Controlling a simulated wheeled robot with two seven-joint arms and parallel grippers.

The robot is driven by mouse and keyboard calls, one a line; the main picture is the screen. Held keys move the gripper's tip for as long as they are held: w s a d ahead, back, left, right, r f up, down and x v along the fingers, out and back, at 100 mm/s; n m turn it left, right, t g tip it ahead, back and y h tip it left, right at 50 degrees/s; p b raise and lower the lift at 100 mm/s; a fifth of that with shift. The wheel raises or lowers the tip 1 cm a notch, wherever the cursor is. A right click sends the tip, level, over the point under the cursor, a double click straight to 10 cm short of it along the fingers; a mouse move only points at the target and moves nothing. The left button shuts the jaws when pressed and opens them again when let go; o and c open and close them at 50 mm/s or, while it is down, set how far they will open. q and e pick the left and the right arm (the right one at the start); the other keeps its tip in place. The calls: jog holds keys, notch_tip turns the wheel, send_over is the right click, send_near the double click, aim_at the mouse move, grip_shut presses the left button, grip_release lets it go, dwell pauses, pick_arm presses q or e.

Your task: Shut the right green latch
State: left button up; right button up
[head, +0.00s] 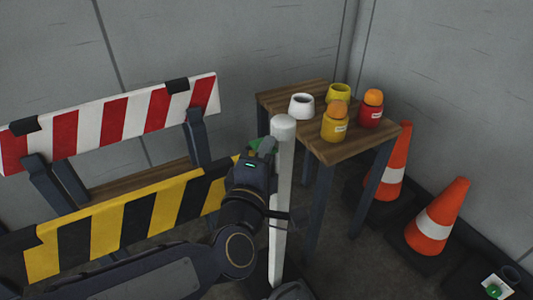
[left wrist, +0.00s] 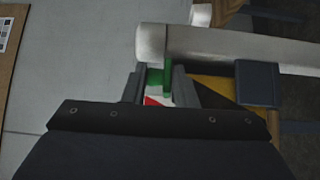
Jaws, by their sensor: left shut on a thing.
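The green latch (head: 257,145) sits at the right end of the yellow and black striped board (head: 130,222), beside the top of a white post (head: 282,190). My left gripper (head: 266,150) is at the latch and mostly covers it in the head view. In the left wrist view the green latch (left wrist: 166,78) lies between the fingers of my left gripper (left wrist: 158,84), close to the white post (left wrist: 225,47). My left gripper is shut on the latch. I cannot tell the latch's exact angle. My right gripper is not in view.
A wooden table (head: 290,98) behind the post holds a white cup (head: 301,106), a yellow cup (head: 339,92), a yellow jar (head: 335,124) and a red jar (head: 370,111). Orange cones (head: 437,216) stand at right. A red and white barrier (head: 118,118) stands behind the striped board.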

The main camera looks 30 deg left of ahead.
pick_arm(q)
jog(key=shift+r, duration=0.15)
jog(key=o, duration=0.8)
jog(key=v, duration=0.8)
dwell(0.3)
